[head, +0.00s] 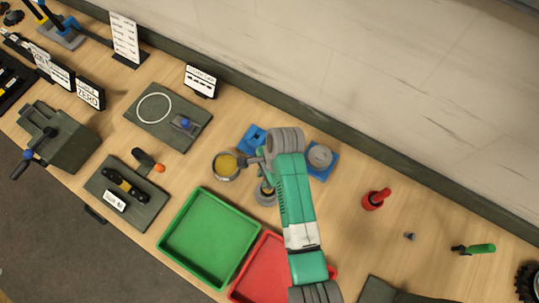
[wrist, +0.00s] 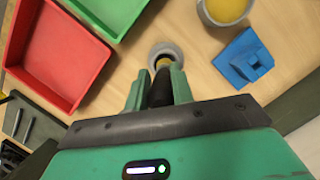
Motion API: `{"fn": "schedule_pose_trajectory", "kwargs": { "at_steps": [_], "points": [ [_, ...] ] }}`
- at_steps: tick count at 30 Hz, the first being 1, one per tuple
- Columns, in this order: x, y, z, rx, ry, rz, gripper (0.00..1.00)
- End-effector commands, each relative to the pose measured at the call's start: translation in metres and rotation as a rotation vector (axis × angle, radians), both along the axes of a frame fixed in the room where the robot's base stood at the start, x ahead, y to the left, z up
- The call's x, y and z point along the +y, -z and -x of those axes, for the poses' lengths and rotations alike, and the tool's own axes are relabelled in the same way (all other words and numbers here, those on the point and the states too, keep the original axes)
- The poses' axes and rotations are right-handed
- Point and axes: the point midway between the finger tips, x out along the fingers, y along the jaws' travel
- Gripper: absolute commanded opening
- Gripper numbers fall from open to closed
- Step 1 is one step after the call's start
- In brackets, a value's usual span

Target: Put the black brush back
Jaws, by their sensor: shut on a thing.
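My gripper (wrist: 159,86) is shut on the black brush (wrist: 160,94), which shows as a dark shaft between the two green fingers in the wrist view. Just beyond the fingertips is a small grey round cup (wrist: 166,50) with yellow inside. The brush's far end lines up with this cup, but I cannot tell whether it is inside or above it. In the head view the small cup (head: 266,196) is just left of my arm, which hides most of the gripper and brush.
A larger pot with yellow contents (head: 226,166) and a blue block (head: 251,138) stand close by. A green tray (head: 207,238) and a red tray (head: 262,268) lie in front. Another blue block with a grey disc (head: 320,157) and a red bottle (head: 375,200) are to the right.

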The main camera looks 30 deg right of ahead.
Motion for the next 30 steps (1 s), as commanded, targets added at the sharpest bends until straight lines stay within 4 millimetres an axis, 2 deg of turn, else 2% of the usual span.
{"fn": "schedule_pose_trajectory", "kwargs": {
  "at_steps": [3, 8, 12, 15, 26, 27, 30],
  "points": [
    [-0.001, 0.017, 0.0, -0.001, 0.0, 0.001, 0.0],
    [0.0, 0.024, 0.0, -0.001, -0.001, 0.0, 0.0],
    [0.0, 0.05, 0.0, 0.001, -0.001, 0.0, 0.0],
    [0.0, 0.061, 0.0, 0.0, -0.002, 0.001, 0.0],
    [0.0, 0.066, 0.0, -0.002, -0.003, 0.001, 0.0],
    [0.0, 0.066, 0.0, -0.003, -0.002, 0.001, 0.28],
    [0.0, 0.065, 0.0, -0.003, -0.002, 0.001, 0.45]
  ]
}}
